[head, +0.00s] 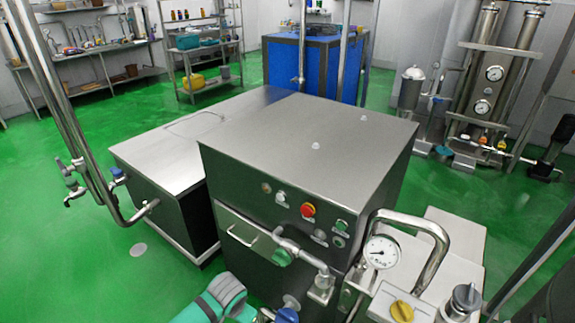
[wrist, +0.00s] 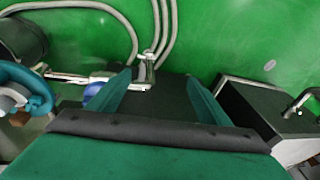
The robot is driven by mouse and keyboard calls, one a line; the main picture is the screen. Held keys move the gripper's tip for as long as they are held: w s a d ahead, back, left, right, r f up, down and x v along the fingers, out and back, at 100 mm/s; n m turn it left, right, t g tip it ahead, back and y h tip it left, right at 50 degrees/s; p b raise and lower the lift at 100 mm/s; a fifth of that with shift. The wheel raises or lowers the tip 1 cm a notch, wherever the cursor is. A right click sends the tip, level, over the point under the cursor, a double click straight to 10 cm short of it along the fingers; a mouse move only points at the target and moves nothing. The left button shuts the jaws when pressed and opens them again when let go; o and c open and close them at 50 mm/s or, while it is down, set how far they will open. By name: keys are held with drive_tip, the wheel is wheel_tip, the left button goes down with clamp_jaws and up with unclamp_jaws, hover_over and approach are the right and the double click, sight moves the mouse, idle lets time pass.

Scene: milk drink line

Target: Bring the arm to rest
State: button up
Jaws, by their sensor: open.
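My gripper (wrist: 160,93) shows in the wrist view. Its two teal fingers stand well apart, and I see nothing held between them. Past the fingertips are a metal pipe fitting and the green floor; how far away they are I cannot tell. In the head view a teal and grey part of my arm (head: 218,297) shows at the bottom edge, in front of the steel cabinet; the gripper's fingertips cannot be made out there.
A steel cabinet (head: 310,150) with buttons stands ahead. A pressure gauge (head: 381,251), a curved pipe and a yellow-capped valve (head: 402,311) stand at its front right. A blue handle (wrist: 94,92) and a teal handwheel (wrist: 38,85) lie left in the wrist view. Green floor (head: 60,230) is open at left.

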drive_tip(key=s+a+f+t, duration=0.2)
drive_tip(key=s+a+f, duration=0.2)
drive_tip(key=s, duration=0.6)
drive_tip(key=s+a+f+t, duration=0.1)
drive_tip(key=s+a+f, duration=0.3)
drive_tip(key=s, duration=0.6)
drive_tip(key=s+d+r+n+t+h, duration=0.25)
drive_tip(key=s+d, duration=0.45)
drive_tip(key=s, duration=0.4)
drive_tip(key=s+d+r+n+t+y, duration=0.2)
drive_tip(key=d+r+t, duration=0.5)
drive_tip(key=d+r, duration=0.9)
drive_tip(key=shift+s+n, duration=0.5)
drive_tip(key=shift+n, duration=0.25)
